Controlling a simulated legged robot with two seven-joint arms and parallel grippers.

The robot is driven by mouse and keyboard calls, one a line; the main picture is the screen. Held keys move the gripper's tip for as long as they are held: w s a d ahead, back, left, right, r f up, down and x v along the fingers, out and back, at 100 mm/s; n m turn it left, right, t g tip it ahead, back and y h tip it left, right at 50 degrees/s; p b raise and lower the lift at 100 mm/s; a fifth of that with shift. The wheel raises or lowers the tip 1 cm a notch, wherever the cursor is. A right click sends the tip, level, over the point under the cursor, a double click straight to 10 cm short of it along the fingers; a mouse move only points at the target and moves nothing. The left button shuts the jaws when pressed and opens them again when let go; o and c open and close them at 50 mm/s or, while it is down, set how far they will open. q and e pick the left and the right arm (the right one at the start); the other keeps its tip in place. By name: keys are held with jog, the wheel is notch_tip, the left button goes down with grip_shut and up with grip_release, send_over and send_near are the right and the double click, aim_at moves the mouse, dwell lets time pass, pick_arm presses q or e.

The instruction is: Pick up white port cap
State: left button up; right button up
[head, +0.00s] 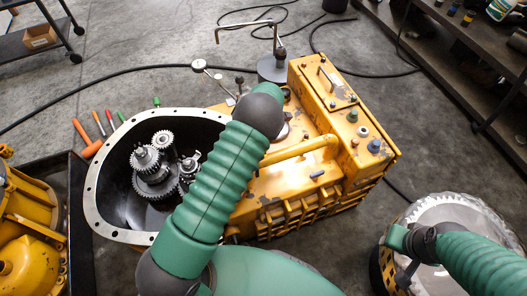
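The yellow transmission housing (262,186) lies on the floor in the middle of the head view.
The open bell housing (93,207) at the left holds gears (150,165). Several colored-handled tools (86,133) lie behind it. A dark tray with yellow castings (30,215) is at far left. A round part (462,212) stands at right. Black hoses cross the floor.

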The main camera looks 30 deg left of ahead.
pick_arm(q)
jog(key=shift+c, duration=0.8)
grip_shut()
